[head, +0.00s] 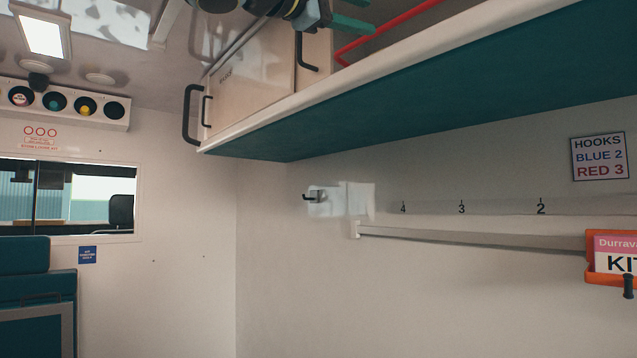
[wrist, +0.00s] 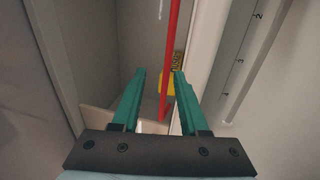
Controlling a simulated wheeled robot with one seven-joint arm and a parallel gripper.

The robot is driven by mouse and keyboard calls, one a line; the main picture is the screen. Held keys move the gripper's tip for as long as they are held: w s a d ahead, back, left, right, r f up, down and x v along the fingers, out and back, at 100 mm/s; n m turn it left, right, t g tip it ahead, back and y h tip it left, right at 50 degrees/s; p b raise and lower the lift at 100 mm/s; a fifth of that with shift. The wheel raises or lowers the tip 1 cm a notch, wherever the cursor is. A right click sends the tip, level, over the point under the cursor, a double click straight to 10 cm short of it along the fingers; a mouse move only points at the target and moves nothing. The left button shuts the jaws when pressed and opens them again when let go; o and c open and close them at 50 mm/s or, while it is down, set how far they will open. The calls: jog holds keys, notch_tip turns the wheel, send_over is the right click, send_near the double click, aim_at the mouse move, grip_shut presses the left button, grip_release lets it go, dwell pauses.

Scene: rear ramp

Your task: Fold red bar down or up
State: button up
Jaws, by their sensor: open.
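The red bar (head: 392,32) runs along the front of the overhead shelf at the top of the head view. In the wrist view the red bar (wrist: 171,50) runs lengthwise from the top edge down to between my fingers. My gripper (wrist: 157,75) has two green fingers, spread apart, with the bar showing between them, nearer the right finger. I cannot tell how far the bar lies beyond the fingertips.
The overhead shelf (head: 420,100) has a teal underside and a pale front lip. A wooden cabinet (head: 250,85) with black handles adjoins its left end. Below are a wall rail (head: 470,236), an orange kit holder (head: 600,275) and a hooks sign (head: 599,157). A yellow label (wrist: 168,82) sits behind the bar.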

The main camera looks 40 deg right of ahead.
jog(key=w+d+f+m+g+y+p, duration=0.1)
jog(key=w+d+f+y+p, duration=0.2)
jog(key=f, duration=0.6)
jog(key=w+d+f+m+g+y+p, duration=0.1)
jog(key=w+d+f+y, duration=0.35)
jog(key=f, duration=0.35)
jog(key=w+a+f+n+y+p, duration=0.1)
jog(key=w+a+f+y, duration=0.2)
jog(key=w, duration=0.4)
jog(key=shift+f+y, duration=0.85)
jog(key=shift+f, duration=0.45)
